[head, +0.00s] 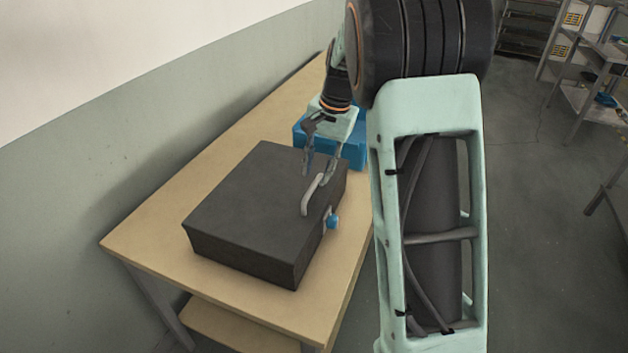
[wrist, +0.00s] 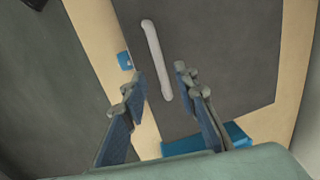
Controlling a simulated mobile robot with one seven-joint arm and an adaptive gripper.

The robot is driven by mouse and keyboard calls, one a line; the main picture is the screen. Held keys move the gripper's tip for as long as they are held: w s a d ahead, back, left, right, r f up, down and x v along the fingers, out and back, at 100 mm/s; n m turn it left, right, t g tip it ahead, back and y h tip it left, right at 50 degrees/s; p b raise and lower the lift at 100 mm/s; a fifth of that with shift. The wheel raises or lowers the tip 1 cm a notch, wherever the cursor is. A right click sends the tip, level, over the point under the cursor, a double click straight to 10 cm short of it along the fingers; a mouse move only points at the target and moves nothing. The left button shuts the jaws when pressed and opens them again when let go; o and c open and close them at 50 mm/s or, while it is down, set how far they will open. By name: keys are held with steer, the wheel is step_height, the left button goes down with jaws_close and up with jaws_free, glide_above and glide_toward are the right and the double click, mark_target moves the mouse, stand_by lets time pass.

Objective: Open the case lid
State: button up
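The case (head: 245,205) is a dark grey box with its lid shut, lying on a wooden table. A pale grey bar handle (head: 312,195) sits on its lid near the right edge. It also shows in the wrist view (wrist: 154,55). A small blue latch (head: 333,221) is on the case's right side, and it shows in the wrist view (wrist: 124,61). My gripper (head: 320,172) is open and empty, over the far end of the handle. In the wrist view (wrist: 160,82) the handle's near end appears between the fingertips; whether they touch it cannot be told.
A blue bin (head: 352,153) stands on the table just behind the case, partly hidden by my arm. The table (head: 150,235) has free room left of the case. A wall runs along its left side. Shelving (head: 600,100) stands far off at right.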

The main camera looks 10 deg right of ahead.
mark_target(313, 186)
steer(key=shift+w+a+f, duration=0.15)
steer(key=shift+a+f, duration=0.05)
steer(key=shift+f, duration=0.8)
steer(key=shift+w+a+f, duration=0.1)
steer(key=shift+a+f, duration=0.05)
steer(key=shift+f, duration=0.85)
steer(key=shift+c, duration=0.5)
jaws_close()
